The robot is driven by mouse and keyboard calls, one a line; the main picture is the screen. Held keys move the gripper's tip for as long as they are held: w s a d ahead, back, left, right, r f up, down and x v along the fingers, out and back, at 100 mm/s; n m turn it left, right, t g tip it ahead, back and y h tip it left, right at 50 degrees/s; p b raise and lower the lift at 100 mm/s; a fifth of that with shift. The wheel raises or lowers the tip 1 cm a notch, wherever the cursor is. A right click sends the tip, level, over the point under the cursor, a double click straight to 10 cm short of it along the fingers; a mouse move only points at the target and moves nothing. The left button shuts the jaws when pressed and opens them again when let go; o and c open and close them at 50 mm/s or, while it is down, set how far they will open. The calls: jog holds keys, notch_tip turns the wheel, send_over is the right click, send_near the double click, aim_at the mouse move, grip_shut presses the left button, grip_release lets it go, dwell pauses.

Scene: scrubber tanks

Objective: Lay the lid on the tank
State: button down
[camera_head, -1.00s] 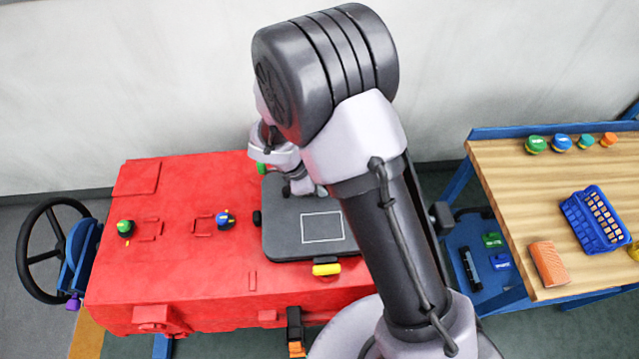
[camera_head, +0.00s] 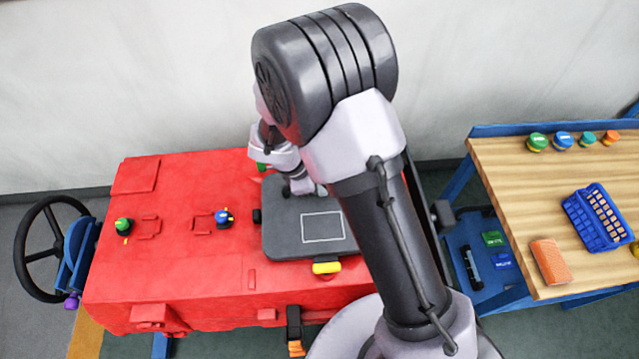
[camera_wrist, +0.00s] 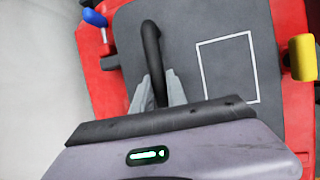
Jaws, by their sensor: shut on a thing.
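The lid is a dark grey plate (camera_head: 285,235) with a white rectangle outline, lying over the right part of the red tank body (camera_head: 170,255) in the head view. The lid also fills much of the wrist view (camera_wrist: 205,50). My gripper (camera_wrist: 160,98) is shut on the lid's black bar handle (camera_wrist: 151,50). In the head view my arm covers the lid's right side and most of the gripper. The lid looks about level with the tank top, but I cannot tell whether it rests fully on it.
A yellow latch (camera_head: 326,268) sits at the lid's front edge. Blue (camera_head: 223,218) and green (camera_head: 123,225) knobs stand on the red top. At right, a wooden bench (camera_head: 500,190) holds a blue basket (camera_head: 600,220), an orange brick (camera_head: 550,262) and several round caps.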

jog(key=shift+r, duration=0.15)
jog(key=c, duration=0.8)
grip_release()
jog(key=shift+o, duration=0.2)
jog(key=shift+p+v, duration=1.8)
jog(key=shift+v, duration=0.4)
notch_tip(320, 180, up, 5)
jog(key=p, duration=0.4)
jog(key=shift+r, duration=0.15)
